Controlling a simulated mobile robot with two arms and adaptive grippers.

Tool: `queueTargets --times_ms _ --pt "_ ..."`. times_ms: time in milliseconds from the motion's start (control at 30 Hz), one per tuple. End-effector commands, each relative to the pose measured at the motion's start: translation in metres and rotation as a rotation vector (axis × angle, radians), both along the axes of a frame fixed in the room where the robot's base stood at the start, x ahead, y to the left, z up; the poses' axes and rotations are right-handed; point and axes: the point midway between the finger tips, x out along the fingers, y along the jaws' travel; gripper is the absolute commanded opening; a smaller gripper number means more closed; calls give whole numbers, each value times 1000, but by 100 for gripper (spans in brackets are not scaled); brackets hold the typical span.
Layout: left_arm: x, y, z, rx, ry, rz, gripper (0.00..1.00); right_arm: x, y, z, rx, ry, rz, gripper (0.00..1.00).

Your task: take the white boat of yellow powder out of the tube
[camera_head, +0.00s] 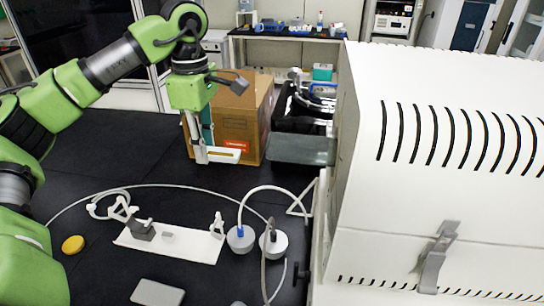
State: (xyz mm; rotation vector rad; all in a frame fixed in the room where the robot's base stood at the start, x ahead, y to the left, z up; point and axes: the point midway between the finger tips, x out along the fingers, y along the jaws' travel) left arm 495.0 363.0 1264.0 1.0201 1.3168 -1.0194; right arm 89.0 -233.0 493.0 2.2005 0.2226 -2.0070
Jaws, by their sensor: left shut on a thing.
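My left gripper (202,152) points down in front of the cardboard box, left of the white furnace. It is shut on a small white boat (225,156), which sticks out to the right of the fingers, above the dark table. The powder in the boat is too small to make out. The tube is not clearly visible; the boat is clear of the furnace (430,190), which fills the right side. My right gripper is not in view.
A cardboard box (248,115) stands behind the gripper. A white stand plate (190,243), two round flask tops with hoses (240,238), a yellow disc (73,245) and a grey slab (157,292) are on the black table. The table is bare below the gripper.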

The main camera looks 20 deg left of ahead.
Motion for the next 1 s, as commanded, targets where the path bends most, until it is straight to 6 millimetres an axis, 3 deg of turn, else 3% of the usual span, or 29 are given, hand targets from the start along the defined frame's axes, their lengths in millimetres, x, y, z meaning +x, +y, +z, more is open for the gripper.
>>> queueTargets --times_ms 367,800,1000 --pt "-46 -1 -2 1 -1 0 7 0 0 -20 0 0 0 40" --pt "-97 -4 1 1 -1 -1 7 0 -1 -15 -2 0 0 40" --pt "-105 -4 0 1 0 1 7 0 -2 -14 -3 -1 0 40"
